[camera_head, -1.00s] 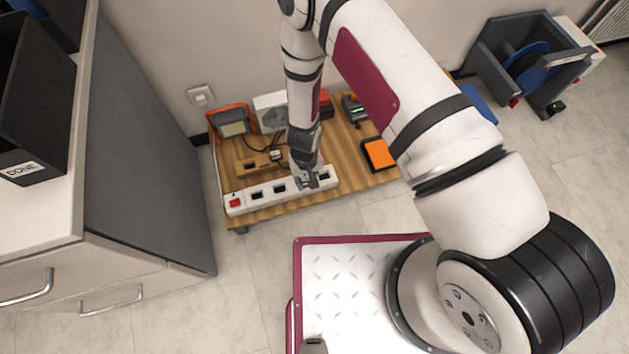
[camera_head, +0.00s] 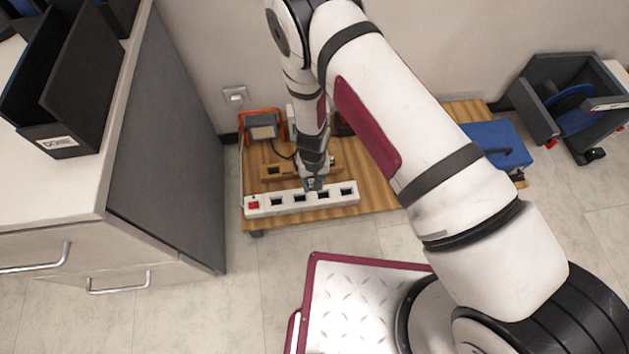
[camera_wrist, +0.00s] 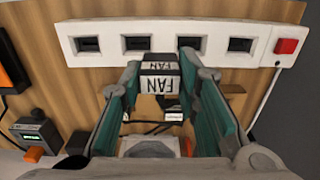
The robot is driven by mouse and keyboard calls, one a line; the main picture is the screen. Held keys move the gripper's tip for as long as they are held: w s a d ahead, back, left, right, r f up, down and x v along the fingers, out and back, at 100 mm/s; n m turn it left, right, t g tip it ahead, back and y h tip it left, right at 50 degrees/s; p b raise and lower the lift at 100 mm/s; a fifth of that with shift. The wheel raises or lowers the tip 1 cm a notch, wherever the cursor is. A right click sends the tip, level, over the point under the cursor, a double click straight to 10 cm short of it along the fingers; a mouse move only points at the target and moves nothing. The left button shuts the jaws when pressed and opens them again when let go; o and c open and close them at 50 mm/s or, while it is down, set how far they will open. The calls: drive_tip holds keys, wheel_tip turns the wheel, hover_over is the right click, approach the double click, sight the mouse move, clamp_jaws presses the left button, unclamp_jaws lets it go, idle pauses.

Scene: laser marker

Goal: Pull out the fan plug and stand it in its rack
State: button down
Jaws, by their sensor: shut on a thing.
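My gripper (camera_wrist: 160,85) is shut on the fan plug (camera_wrist: 158,78), a pale block with a dark band, both marked FAN. The plug shows between the fingertips in the wrist view, clear of the white power strip (camera_wrist: 110,45). The strip's sockets look empty there. In the head view my gripper (camera_head: 313,184) is at the back edge of the strip (camera_head: 286,201). A wooden rack with a dark slot (camera_head: 289,172) lies just behind the strip, its right part hidden by my gripper. The plug is hardly visible in the head view.
The strip and rack are on a low wooden board (camera_head: 385,202). An orange-framed device (camera_head: 262,131) stands at its back left, and a blue box (camera_head: 500,146) is near its right end. A grey cabinet (camera_head: 175,130) borders the left. A device with a green display (camera_wrist: 32,136) shows in the wrist view.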

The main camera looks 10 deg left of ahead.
drive_tip(key=w+a+b, duration=0.4)
drive_tip(key=a, duration=0.3)
drive_tip(key=w+a+b, duration=0.4)
drive_tip(key=a+b, duration=0.1)
drive_tip(key=a, duration=0.3)
drive_tip(key=shift+w+a, duration=0.3)
drive_tip(key=shift+w, duration=0.05)
idle(0.4)
idle(0.3)
drive_tip(key=b, duration=0.2)
hover_over(272, 166)
drive_tip(key=s, duration=0.2)
drive_tip(key=shift+w+d+f, duration=0.1)
drive_tip(key=shift+d+f, duration=0.1)
drive_tip(key=shift+f, duration=1.3)
drive_tip(key=shift+w+d+f, duration=0.1)
drive_tip(key=shift+d+f, duration=0.1)
drive_tip(key=shift+f, duration=1.25)
drive_tip(key=shift+f, duration=1.65)
idle(0.3)
